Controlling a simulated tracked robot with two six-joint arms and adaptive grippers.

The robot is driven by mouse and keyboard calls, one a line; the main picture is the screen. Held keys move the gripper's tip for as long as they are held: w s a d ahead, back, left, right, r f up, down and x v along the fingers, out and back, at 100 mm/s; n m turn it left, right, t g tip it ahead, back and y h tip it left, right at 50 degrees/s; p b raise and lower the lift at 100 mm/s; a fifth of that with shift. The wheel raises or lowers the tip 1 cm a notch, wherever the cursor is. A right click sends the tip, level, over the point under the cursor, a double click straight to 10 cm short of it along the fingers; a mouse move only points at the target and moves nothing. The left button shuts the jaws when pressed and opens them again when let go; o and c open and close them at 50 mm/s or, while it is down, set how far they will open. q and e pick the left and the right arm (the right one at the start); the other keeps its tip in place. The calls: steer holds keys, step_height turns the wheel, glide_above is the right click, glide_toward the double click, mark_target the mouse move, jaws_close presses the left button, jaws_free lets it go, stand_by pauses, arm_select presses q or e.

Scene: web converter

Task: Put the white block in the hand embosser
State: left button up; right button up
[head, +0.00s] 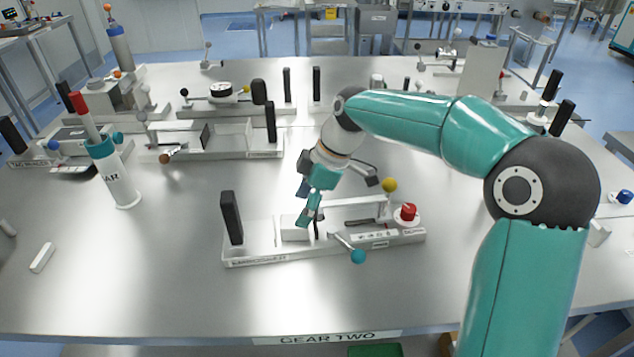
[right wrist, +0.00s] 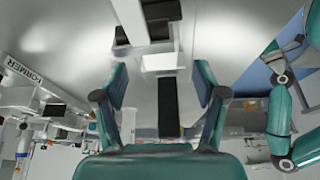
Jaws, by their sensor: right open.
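The device in front of me, which I take to be the hand embosser, has a white base (head: 325,246), a black upright handle, a red knob and a lever with a blue ball. My right gripper (head: 308,218) is open, pointing down close to this block's right side; contact cannot be told. In the right wrist view a white block (right wrist: 160,62) shows beyond the open fingers (right wrist: 161,85), apparently not gripped. My left gripper is out of view.
A slim white bar (head: 42,257) lies alone at the table's left. A white cylinder with a red-tipped lever (head: 122,185) stands behind it. Other white fixtures (head: 225,150) stand behind the device. The metal table (head: 150,290) is clear in front.

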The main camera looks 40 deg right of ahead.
steer(key=v, duration=0.6)
steer(key=shift+s+d+r, duration=0.1)
steer(key=shift+r, duration=0.15)
